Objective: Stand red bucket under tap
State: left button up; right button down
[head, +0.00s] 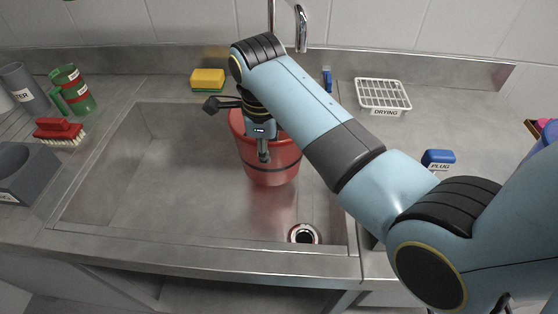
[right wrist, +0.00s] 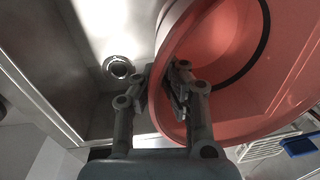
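The red bucket (head: 268,166) is upright in the sink basin, with a dark band around it. Whether its base touches the basin floor is hard to tell. My right gripper (head: 263,152) reaches down at its rim, and my arm hides part of the bucket's top. In the right wrist view, the fingers of the right gripper (right wrist: 160,88) lie on both sides of the bucket wall (right wrist: 215,110) and appear closed on it. The tap (head: 300,28) hangs behind, its spout above and right of the bucket. My left gripper is not in view.
The drain (head: 304,235) is at the basin's front right. A yellow sponge (head: 208,79) sits behind the basin. The basin's left half is clear.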

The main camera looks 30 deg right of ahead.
notch_tip(320, 180, down, 2)
jog(key=shift+d+f, duration=0.15)
notch_tip(320, 180, down, 4)
jog(key=shift+f, duration=0.15)
jog(key=c, duration=1.5)
grip_release()
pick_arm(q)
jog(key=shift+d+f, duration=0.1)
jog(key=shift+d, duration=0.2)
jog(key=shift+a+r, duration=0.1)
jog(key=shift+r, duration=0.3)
pick_arm(e)
jog(key=r, duration=0.8)
jog(key=s+a+r, duration=0.1)
jog(key=r, duration=0.3)
